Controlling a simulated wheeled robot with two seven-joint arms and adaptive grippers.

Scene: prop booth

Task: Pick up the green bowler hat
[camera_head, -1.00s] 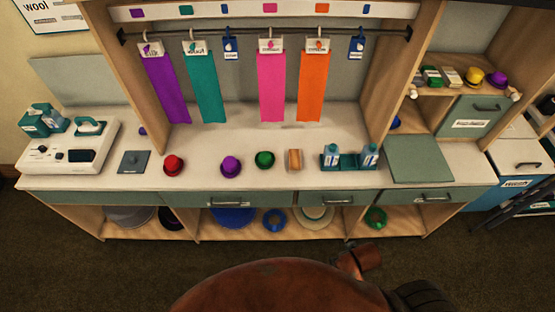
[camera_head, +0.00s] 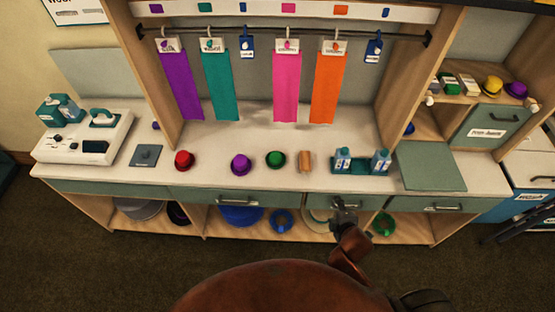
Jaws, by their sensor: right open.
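My left gripper is out of view.
A red hat (camera_head: 184,160) stands further left. A teal holder with blue bottles (camera_head: 362,162) stands right of the block. Coloured cloth strips (camera_head: 287,86) hang from a rail behind. A green mat (camera_head: 429,166) lies at right. Hats fill the lower shelf.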

